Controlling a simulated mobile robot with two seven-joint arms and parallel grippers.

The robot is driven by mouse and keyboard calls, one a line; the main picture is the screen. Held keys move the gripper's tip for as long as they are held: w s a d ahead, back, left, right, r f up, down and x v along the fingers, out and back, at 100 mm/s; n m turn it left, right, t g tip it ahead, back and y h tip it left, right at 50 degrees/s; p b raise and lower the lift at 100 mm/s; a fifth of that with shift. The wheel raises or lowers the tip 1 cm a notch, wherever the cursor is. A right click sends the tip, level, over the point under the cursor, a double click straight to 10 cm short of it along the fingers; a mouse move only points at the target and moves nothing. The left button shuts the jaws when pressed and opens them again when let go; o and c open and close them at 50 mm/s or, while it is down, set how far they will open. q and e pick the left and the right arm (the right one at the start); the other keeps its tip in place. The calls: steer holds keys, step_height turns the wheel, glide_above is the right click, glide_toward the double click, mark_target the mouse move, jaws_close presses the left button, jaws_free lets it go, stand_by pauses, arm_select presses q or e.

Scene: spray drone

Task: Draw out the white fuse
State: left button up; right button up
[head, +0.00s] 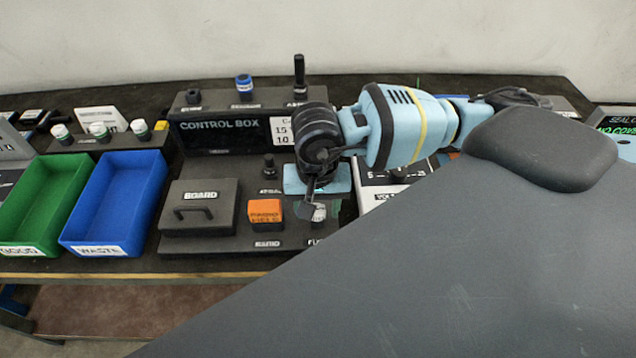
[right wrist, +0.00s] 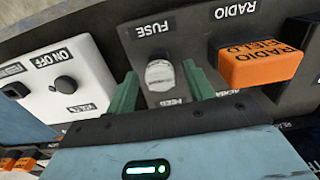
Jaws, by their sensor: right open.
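The white fuse (head: 319,212) stands in the control box's front panel, partly hidden behind my right gripper in the head view. In the right wrist view the fuse (right wrist: 160,76) is a pale, clear-looking cap beside the FUSE label. My right gripper (head: 312,188) is over it, pointing down. In the right wrist view the two green fingers of my right gripper (right wrist: 160,84) are open, one on each side of the fuse. I see gaps between fingers and fuse. My left gripper is not in view.
An orange radio block (head: 265,214) sits close beside the fuse, and it also shows in the right wrist view (right wrist: 259,62). A BOARD cover (head: 200,208) is further left. A white on/off switch box (right wrist: 68,85) lies on the other side. Blue (head: 115,203) and green (head: 40,205) bins stand at left.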

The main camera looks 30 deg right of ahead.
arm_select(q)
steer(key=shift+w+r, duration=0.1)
arm_select(e)
steer(key=shift+c, duration=0.2)
steer(key=shift+c, duration=1.1)
jaws_close()
steer(key=shift+r+p, duration=0.35)
steer(key=shift+r, duration=1.2)
steer(key=shift+r+p, duration=0.3)
steer(key=shift+r, duration=0.95)
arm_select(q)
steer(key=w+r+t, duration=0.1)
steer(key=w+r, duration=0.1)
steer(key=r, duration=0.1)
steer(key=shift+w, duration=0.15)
arm_select(e)
steer(key=shift+r, duration=0.2)
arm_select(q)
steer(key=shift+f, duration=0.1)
